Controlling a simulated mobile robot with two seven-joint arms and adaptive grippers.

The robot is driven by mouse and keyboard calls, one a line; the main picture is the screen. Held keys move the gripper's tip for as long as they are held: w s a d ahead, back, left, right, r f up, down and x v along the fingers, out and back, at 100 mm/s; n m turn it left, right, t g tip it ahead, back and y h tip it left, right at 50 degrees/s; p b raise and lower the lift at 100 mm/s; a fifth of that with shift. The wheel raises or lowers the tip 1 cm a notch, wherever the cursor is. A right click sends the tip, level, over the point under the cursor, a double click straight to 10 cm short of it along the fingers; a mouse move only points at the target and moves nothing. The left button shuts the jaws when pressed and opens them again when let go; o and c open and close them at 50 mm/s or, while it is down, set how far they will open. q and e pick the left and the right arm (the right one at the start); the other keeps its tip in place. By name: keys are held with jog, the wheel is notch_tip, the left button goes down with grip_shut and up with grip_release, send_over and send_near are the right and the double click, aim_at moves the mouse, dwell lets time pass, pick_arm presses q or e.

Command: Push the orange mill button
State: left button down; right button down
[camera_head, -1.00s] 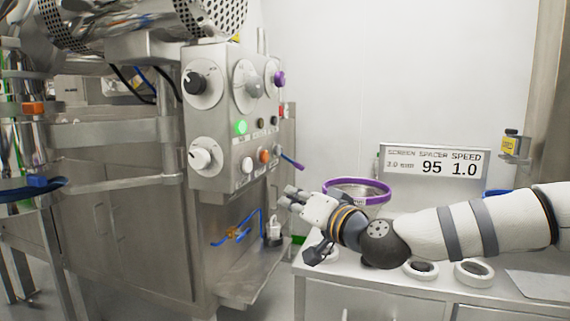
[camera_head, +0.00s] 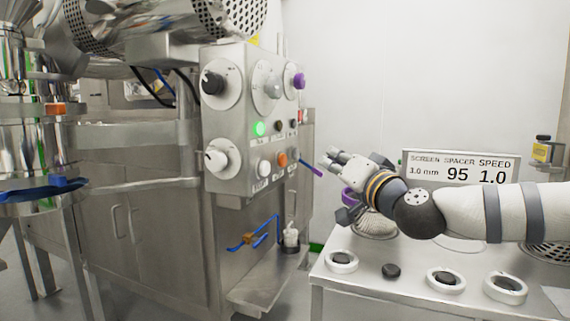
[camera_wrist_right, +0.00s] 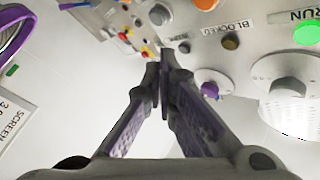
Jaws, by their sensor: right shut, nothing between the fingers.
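The orange mill button (camera_head: 282,159) sits in the lower button row of the grey control panel (camera_head: 238,180). It lies between a white button (camera_head: 265,168) and a small dark grey one. In the right wrist view an orange button (camera_wrist_right: 205,4) is cut off by the top edge. My right gripper (camera_head: 336,157) is to the right of the panel, apart from it, with its fingers towards the panel. In the wrist view its fingertips (camera_wrist_right: 163,62) are together and empty. My left gripper is out of view.
A lit green button (camera_head: 259,129) and several knobs share the panel. The bench (camera_head: 345,290) at right holds white rings and a screen speed sign (camera_head: 460,167). Open air lies between gripper and panel.

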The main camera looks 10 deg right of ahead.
aim_at(283, 160)
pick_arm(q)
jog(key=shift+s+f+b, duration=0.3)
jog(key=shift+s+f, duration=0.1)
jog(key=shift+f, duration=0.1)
pick_arm(e)
jog(key=w+a, duration=0.3)
jog(key=a, duration=0.2)
jog(key=shift+w, duration=0.2)
dwell(0.7)
jog(key=shift+w+a, duration=0.25)
jog(key=shift+a, duration=0.1)
jog(key=shift+w+a+f, duration=0.1)
jog(key=shift+w+a, duration=0.15)
jog(key=shift+a, duration=0.2)
dwell(0.8)
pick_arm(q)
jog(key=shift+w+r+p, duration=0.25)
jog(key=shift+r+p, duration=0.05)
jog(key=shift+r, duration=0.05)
pick_arm(e)
jog(key=shift+s+d, duration=0.5)
jog(key=shift+d, duration=0.25)
